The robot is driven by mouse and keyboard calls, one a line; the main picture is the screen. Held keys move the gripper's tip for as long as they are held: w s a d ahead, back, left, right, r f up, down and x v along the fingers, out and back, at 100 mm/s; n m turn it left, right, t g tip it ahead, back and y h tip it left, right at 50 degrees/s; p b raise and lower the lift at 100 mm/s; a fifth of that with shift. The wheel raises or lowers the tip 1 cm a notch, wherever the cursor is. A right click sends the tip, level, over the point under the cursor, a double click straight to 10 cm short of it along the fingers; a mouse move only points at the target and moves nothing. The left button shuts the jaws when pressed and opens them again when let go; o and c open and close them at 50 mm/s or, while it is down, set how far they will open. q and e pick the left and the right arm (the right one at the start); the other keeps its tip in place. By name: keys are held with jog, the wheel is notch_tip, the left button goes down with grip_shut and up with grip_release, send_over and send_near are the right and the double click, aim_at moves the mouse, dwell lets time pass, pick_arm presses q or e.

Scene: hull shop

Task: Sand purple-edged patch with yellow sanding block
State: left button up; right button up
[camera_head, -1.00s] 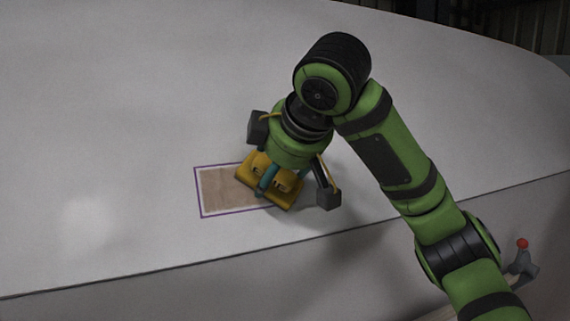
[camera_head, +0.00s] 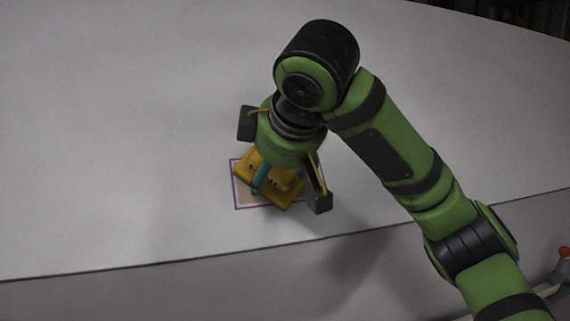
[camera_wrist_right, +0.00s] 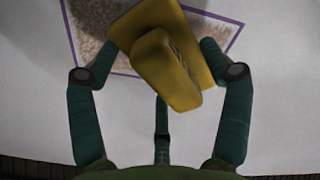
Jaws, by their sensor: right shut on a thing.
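The yellow sanding block (camera_head: 285,190) is held in my right gripper (camera_head: 268,178), over the purple-edged patch (camera_head: 243,193) on the hull. In the right wrist view, the block (camera_wrist_right: 160,60) sits tilted between the teal fingers of my right gripper (camera_wrist_right: 160,75), shut on its raised handle. The brown, mottled patch (camera_wrist_right: 92,40) with its purple outline shows at both sides of the block. The block hides much of the patch. I cannot tell whether its underside touches the surface. My left gripper is not in view.
The pale grey hull surface (camera_head: 120,130) is broad and clear to the left and behind. Its front edge runs below the patch, with a side face (camera_head: 200,295) dropping away. A red-tipped lever (camera_head: 563,254) shows at the lower right.

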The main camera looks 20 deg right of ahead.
aim_at(238, 171)
jog(key=shift+a, duration=2.95)
jog(key=shift+o, duration=1.3)
jog(key=shift+d, duration=0.1)
jog(key=shift+c, duration=1.3)
jog(key=shift+r, duration=0.1)
jog(key=shift+s+r, duration=0.2)
jog(key=shift+s, duration=0.15)
jog(key=shift+s+r, duration=0.1)
jog(key=shift+r, duration=0.05)
jog(key=v, duration=0.4)
jog(key=shift+s+r, duration=0.25)
jog(key=shift+s, duration=0.1)
